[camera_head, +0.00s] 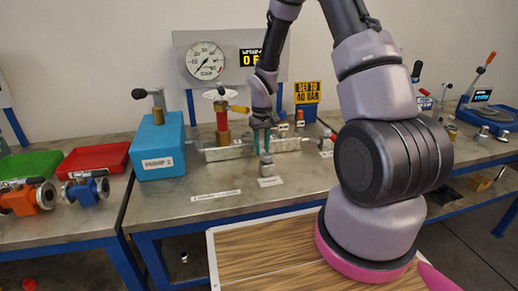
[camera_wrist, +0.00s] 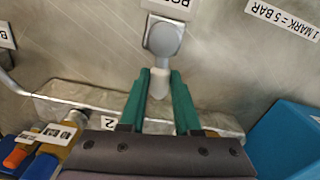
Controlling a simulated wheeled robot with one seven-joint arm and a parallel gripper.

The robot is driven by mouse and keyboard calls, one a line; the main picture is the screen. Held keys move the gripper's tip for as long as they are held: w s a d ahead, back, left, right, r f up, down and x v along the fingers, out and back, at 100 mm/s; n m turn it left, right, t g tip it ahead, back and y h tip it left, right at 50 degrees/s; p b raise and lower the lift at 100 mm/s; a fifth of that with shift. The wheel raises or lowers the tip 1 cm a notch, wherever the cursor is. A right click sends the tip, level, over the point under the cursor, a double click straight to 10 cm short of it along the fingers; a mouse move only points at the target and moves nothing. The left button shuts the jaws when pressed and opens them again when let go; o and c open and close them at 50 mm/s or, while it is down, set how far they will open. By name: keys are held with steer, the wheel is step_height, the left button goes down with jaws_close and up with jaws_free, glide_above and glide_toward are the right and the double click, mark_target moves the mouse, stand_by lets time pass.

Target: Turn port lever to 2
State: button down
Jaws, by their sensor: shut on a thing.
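The port lever (camera_wrist: 163,38) has a round grey hub beside a partly cut-off label (camera_wrist: 170,6). Its arm runs from the hub toward my gripper and ends in a pale tip (camera_wrist: 159,82). My gripper (camera_wrist: 160,85) is shut on this tip, with one teal finger on each side. A small tag marked 2 (camera_wrist: 108,122) sits on the metal block just left of the fingers in the wrist view. In the head view my gripper (camera_head: 262,148) points down at the bench, right above the grey port fitting (camera_head: 266,166). The fingers partly hide the lever there.
A metal manifold block (camera_head: 230,151) lies behind the port, with a red and brass valve (camera_head: 222,128) on it. The blue pump box (camera_head: 160,148) stands to the left. A gauge board (camera_head: 225,45) rises behind. Red and green trays (camera_head: 92,158) lie farther left.

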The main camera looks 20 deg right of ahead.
steer(key=d+m, duration=0.1)
steer(key=m, duration=0.1)
steer(key=d+m, duration=0.1)
steer(key=m, duration=0.2)
steer(key=shift+d+m, duration=0.1)
steer(key=shift+m, duration=0.2)
steer(key=shift+s+d+m, duration=0.2)
steer(key=shift+d+m, duration=0.05)
steer(key=shift+m, duration=0.6)
steer(key=shift+s+d+m, duration=0.15)
steer(key=shift+d+m, duration=0.15)
steer(key=shift+m, duration=0.6)
steer(key=shift+s+d+m, duration=0.2)
steer(key=shift+d+m, duration=0.05)
steer(key=shift+m, duration=0.6)
steer(key=c, duration=0.6)
jaws_free()
steer(key=shift+s, duration=0.1)
step_height(320, 180, up, 11)
